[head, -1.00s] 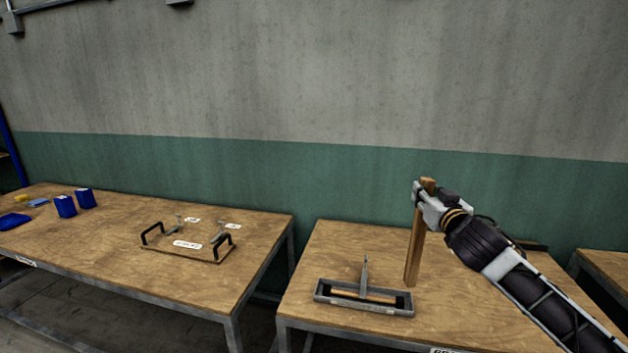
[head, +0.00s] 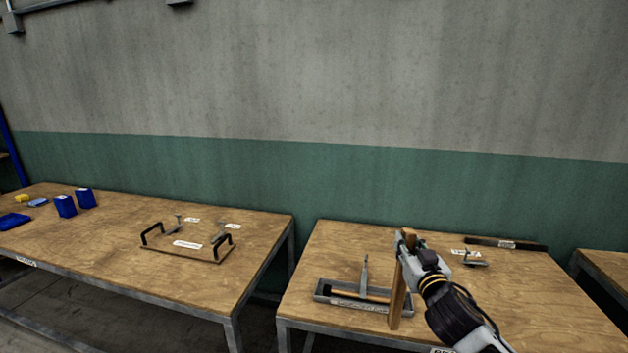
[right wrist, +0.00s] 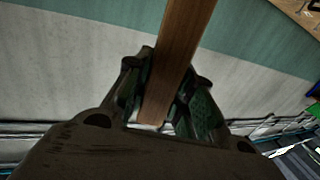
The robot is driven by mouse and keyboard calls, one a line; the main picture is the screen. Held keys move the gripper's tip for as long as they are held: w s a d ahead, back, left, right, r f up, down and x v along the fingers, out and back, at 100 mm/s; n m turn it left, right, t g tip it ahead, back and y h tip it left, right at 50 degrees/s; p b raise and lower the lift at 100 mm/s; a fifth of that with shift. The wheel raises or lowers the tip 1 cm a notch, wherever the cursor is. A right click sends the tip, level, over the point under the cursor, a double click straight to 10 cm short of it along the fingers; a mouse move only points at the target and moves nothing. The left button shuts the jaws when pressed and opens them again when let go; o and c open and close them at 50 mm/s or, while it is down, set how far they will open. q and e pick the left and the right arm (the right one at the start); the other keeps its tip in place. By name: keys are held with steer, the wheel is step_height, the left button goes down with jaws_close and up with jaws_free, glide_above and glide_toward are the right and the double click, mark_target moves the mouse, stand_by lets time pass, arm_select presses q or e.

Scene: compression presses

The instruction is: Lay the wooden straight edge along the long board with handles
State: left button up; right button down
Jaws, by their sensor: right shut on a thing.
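The wooden straight edge (head: 397,292) is a narrow brown strip held nearly upright over the right table. My right gripper (head: 408,247) is shut on it near its top end. In the right wrist view the strip (right wrist: 186,38) passes between the two fingers (right wrist: 166,98). I cannot tell whether its lower end touches the table. The long board with handles (head: 205,253) lies on the left table, with a black handle at each end and a white label on it. The straight edge is well to its right. My left gripper is out of view.
A grey metal tray (head: 322,292) with an upright piece sits on the right table, just left of the straight edge. A dark bar (head: 480,241) and a small metal clamp (head: 475,262) lie behind. Blue boxes (head: 65,206) stand on the left table. A gap separates the tables.

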steer(key=s+a+f, duration=0.1)
steer(key=s+f, duration=0.3)
steer(key=f, duration=0.6)
steer(key=s+a+f, duration=0.1)
steer(key=s+f, duration=0.4)
steer(key=f, duration=0.5)
steer(key=shift+s+f+h, duration=0.2)
steer(key=shift+f+h, duration=0.1)
steer(key=shift+f, duration=0.2)
steer(key=s+f, duration=0.4)
steer(key=f, duration=0.1)
steer(key=shift+s+f, duration=0.3)
steer(key=shift+s, duration=0.05)
stand_by(3.0)
